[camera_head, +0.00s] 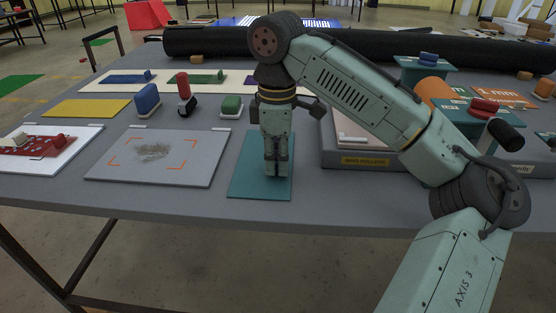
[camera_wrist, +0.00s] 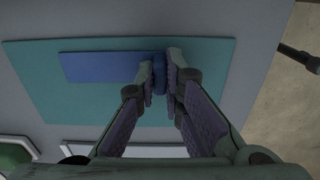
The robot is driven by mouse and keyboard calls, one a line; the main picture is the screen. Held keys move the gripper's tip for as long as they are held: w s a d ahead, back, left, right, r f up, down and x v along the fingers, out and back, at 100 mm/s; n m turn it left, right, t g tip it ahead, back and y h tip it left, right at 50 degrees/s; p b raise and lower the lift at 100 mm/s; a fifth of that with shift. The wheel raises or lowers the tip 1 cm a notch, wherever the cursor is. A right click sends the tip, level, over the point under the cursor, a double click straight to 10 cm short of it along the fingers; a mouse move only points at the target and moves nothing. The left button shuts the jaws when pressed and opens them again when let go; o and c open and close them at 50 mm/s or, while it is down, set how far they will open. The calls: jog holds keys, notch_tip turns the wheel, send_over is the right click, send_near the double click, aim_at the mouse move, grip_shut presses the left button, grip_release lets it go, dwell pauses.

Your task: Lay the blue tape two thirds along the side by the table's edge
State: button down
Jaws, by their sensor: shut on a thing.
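A teal sheet (camera_head: 246,177) lies on the grey table near its front edge, and it also fills much of the wrist view (camera_wrist: 60,100). My gripper (camera_head: 278,172) points down over its right part. In the wrist view my gripper (camera_wrist: 167,85) is shut on a small blue grip (camera_wrist: 159,72) at the right end of a flat blue strip, the blue tape (camera_wrist: 108,67). The strip runs along the sheet's upper side in that view. I cannot tell whether it touches the sheet. In the head view my gripper and arm hide it.
A grey board with orange corner marks (camera_head: 195,173) lies left of the sheet. A labelled grey tray (camera_head: 365,161) stands close on the right. A green block (camera_head: 231,106), a red roller (camera_head: 184,90) and a blue block (camera_head: 147,99) stand behind. The table's front edge (camera_head: 190,208) is near.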

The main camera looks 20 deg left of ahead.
notch_tip(320, 180, up, 4)
jog(key=p, duration=0.5)
jog(key=shift+s, duration=0.1)
dwell(0.5)
